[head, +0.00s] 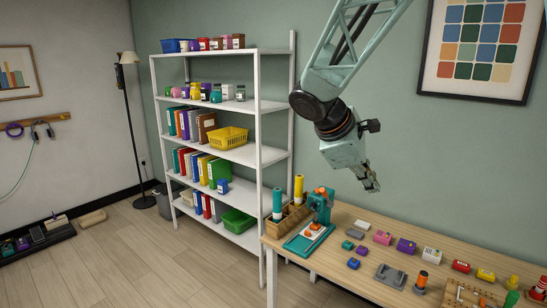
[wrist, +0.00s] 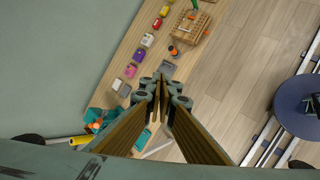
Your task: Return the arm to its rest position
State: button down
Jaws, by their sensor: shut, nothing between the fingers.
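My gripper (head: 371,184) hangs from my raised arm in the head view, well above the left part of the wooden workbench (head: 345,216). Its fingers point down and slightly right. In the wrist view my gripper (wrist: 161,86) has its fingers together with nothing between them. It touches nothing on the bench.
A teal press-like device (head: 320,205) stands at the bench's left end beside yellow and teal rolls. Several small coloured blocks, a grey fixture (head: 391,275) and a wooden peg tray (head: 468,293) lie on the bench. A white shelf (head: 272,106) stands left. A round dark blue top (wrist: 300,106) is right in the wrist view.

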jog(key=s+a+m+y+b, duration=0.1)
jog(key=s+m, duration=0.3)
jog(key=s, duration=1)
jog(key=s+a+f+m+y+b, duration=0.1)
jog(key=s+a+m+y, duration=0.2)
jog(key=s, duration=1.2)
jog(key=s+a+f+m+y+b, duration=0.1)
jog(key=s+m, duration=0.6)
jog(key=s, duration=0.7)
jog(key=shift+s+a+y, duration=0.25)
jog(key=shift+a+y, duration=0.3)
jog(key=shift+y, duration=0.45)
jog(key=shift+w, duration=0.1)
